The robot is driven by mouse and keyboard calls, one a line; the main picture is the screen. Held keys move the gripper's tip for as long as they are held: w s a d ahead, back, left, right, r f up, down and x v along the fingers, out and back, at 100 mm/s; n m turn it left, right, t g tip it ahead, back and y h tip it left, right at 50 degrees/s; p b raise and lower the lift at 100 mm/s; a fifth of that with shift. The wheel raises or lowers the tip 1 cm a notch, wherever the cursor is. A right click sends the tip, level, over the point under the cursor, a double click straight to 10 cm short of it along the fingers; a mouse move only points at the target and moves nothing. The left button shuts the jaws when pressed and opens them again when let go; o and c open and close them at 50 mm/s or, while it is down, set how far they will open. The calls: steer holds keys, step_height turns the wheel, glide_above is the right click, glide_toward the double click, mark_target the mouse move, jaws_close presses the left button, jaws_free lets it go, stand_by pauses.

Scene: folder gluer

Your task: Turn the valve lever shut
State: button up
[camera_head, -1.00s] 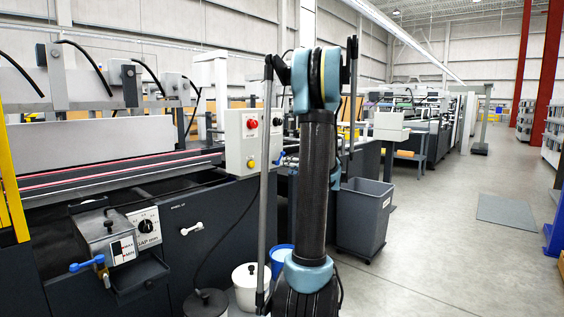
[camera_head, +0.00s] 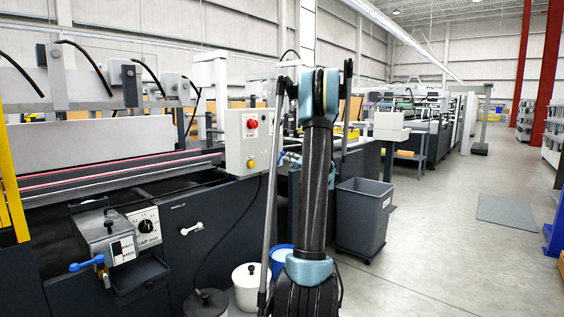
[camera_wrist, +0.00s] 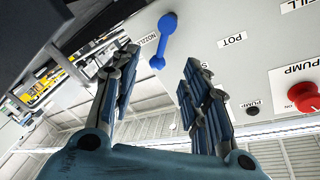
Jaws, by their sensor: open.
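A blue lever (camera_wrist: 163,41) with a rounded, wider end stands out on a pale panel in the wrist view, beside a label that reads NOZZLE. It lies slanted in that picture. My gripper (camera_wrist: 159,72) is open and empty, its two dark fingers apart below the lever. The lever's lower end shows just above the gap between the fingertips, and I see no contact. Another blue-handled lever (camera_head: 87,265) shows there on the grey glue unit at lower left.
In the wrist view a red knob (camera_wrist: 303,96) marked PUMP and a small black knob (camera_wrist: 252,108) are at right.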

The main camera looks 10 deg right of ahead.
mark_target(280, 158)
steer(key=x, duration=0.8)
steer(key=shift+w, duration=0.35)
steer(key=shift+a, duration=0.15)
jaws_close()
